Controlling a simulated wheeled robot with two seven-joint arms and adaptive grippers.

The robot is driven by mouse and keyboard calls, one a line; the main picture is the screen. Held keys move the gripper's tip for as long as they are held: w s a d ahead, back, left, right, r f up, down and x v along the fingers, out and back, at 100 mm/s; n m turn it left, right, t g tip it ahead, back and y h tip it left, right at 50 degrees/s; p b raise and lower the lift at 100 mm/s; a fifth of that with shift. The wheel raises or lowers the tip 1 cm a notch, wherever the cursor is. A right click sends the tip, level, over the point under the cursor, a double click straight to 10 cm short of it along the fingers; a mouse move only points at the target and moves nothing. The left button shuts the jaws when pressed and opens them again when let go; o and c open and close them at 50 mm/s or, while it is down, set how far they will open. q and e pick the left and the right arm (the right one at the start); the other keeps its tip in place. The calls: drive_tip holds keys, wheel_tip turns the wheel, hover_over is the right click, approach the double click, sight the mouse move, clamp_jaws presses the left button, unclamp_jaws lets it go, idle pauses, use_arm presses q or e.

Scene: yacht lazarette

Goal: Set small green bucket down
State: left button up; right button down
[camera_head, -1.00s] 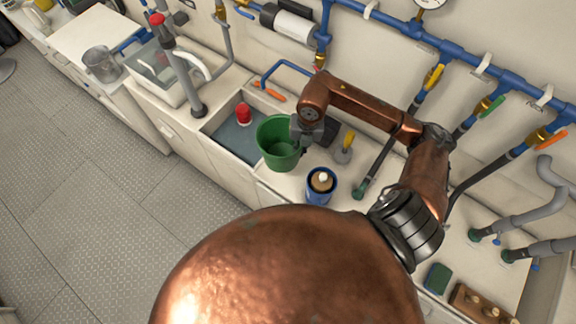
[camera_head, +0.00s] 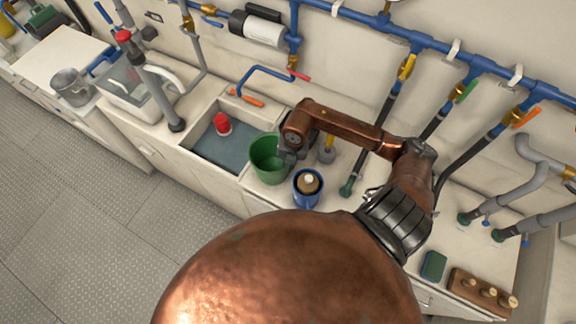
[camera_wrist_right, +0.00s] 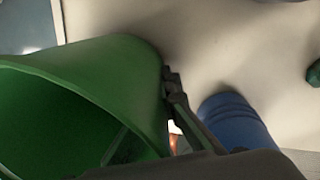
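The small green bucket (camera_head: 266,161) is upright at the counter strip right of the sink, in the head view. My right gripper (camera_head: 288,154) is shut on the bucket's wall on its right side. In the right wrist view, the bucket (camera_wrist_right: 115,75) fills the left, with one finger outside its wall and a dark finger shape inside. The bucket's base is at or just above the counter (camera_head: 330,178); contact cannot be told. My left gripper is not in view.
A blue container (camera_head: 306,194) with a tan item inside stands close right of the bucket. The sink (camera_head: 230,150) holds a red-topped object (camera_head: 222,124). A yellow-handled tool (camera_head: 327,148) stands behind the gripper. A green sponge (camera_head: 433,266) lies farther right.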

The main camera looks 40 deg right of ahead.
drive_tip(key=shift+f, duration=0.15)
drive_tip(key=c, duration=2.2)
unclamp_jaws()
drive_tip(key=shift+o, duration=0.2)
wheel_tip(320, 180, up, 12)
drive_tip(key=shift+s+d+p, duration=0.35)
drive_tip(key=shift+s+d, duration=0.05)
drive_tip(key=shift+d, duration=0.05)
